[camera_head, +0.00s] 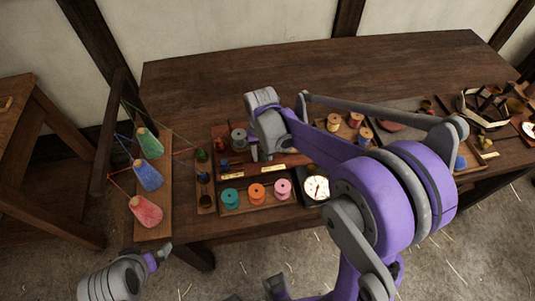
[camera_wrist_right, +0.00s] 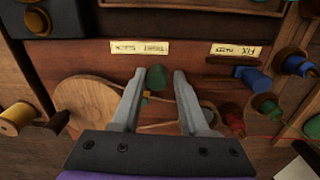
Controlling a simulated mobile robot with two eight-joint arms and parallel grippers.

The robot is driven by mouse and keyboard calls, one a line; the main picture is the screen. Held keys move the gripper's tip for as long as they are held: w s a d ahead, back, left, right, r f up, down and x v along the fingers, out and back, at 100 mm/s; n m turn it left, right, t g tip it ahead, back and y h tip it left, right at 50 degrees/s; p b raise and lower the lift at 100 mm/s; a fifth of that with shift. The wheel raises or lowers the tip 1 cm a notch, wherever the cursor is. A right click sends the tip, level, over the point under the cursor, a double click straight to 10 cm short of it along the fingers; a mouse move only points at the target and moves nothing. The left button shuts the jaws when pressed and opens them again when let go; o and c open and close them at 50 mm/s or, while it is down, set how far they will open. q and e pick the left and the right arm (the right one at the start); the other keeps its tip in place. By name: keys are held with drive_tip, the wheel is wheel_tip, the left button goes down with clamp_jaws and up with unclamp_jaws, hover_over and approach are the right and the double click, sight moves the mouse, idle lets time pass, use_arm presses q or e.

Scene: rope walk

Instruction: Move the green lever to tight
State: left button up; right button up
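The green lever's rounded knob (camera_wrist_right: 157,77) shows in the right wrist view on a reddish-brown board (camera_wrist_right: 80,55), below a pale label (camera_wrist_right: 140,47) whose words I cannot read surely. My right gripper (camera_wrist_right: 157,75) is open, with one finger on each side of the knob; I see gaps and no clear contact. In the head view my right gripper (camera_head: 262,156) is over the board, and the lever is hidden there. My left gripper (camera_head: 163,251) is low at the left, off the table's front edge; its fingers are too unclear to judge.
Teal (camera_head: 230,197), orange (camera_head: 257,191) and pink (camera_head: 283,188) spools stand along the board's front, beside a white dial (camera_head: 317,188). Red, green and blue cones (camera_head: 148,174) with threads stand at left. A round wooden disc (camera_wrist_right: 85,105) is close to the right gripper. The table's back is clear.

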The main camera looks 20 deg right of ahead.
drive_tip(key=shift+w+a, duration=0.1)
drive_tip(key=shift+a, duration=0.05)
use_arm(q)
drive_tip(key=shift+f, duration=0.1)
use_arm(e)
drive_tip(key=shift+d, duration=0.2)
idle(0.3)
drive_tip(key=shift+r, duration=0.15)
drive_tip(key=shift+r+p, duration=1.8)
drive_tip(key=shift+r, duration=1.65)
use_arm(q)
drive_tip(key=r, duration=0.1)
drive_tip(key=w+r, duration=0.1)
drive_tip(key=r, duration=0.3)
drive_tip(key=shift+w, duration=0.35)
use_arm(e)
drive_tip(key=shift+f, duration=0.1)
use_arm(q)
drive_tip(key=shift+s, duration=0.1)
use_arm(e)
drive_tip(key=shift+s, duration=0.2)
